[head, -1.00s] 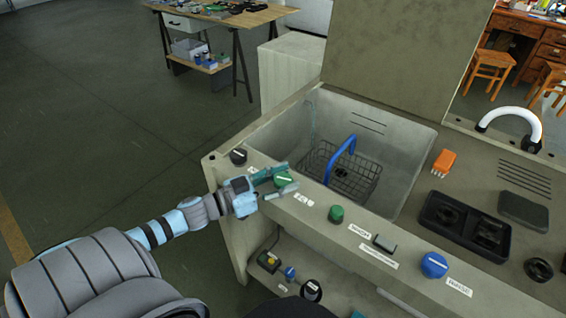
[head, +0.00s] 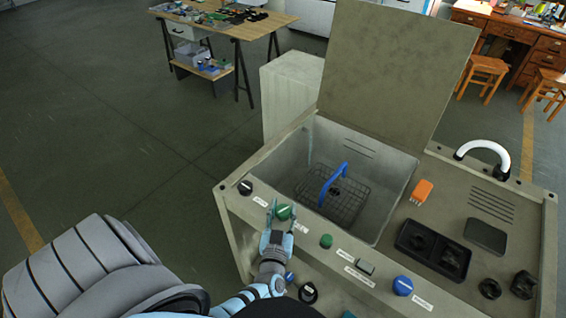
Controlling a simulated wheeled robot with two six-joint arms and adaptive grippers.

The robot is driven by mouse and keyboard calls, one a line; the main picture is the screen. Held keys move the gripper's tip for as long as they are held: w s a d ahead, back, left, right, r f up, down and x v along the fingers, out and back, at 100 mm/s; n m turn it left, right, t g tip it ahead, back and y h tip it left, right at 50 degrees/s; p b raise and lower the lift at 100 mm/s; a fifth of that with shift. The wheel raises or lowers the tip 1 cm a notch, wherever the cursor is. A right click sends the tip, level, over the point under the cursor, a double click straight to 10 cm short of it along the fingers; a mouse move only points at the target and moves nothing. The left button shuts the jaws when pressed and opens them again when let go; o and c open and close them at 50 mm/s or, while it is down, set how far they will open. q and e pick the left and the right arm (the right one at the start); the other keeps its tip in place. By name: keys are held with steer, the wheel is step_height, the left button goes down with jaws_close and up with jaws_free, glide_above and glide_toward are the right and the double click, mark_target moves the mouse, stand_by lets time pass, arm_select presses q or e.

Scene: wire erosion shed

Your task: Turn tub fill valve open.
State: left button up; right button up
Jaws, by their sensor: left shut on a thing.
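The tub fill valve appears to be the green knob (head: 284,212) on the front ledge of the wash station, with a pale line across its top. A small label (head: 301,228) sits to its right, too small to read here. My left gripper (head: 278,219) is shut on this green knob, with its light blue-grey fingers around the knob's sides. The knob's lower part is hidden by the fingers. My right gripper is not in view.
A black knob (head: 245,188) is left of the valve; a second green knob (head: 326,241), a grey switch (head: 366,267) and a blue knob (head: 402,286) are to its right. Behind is the open tub (head: 385,185) with a wire basket (head: 347,202). The lid (head: 395,65) stands raised.

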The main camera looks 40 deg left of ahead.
arm_select(q)
steer(key=shift+n+g+y+b, duration=0.35)
steer(key=shift+n+g+y, duration=1.3)
steer(key=shift+y, duration=0.45)
steer(key=o, duration=1.2)
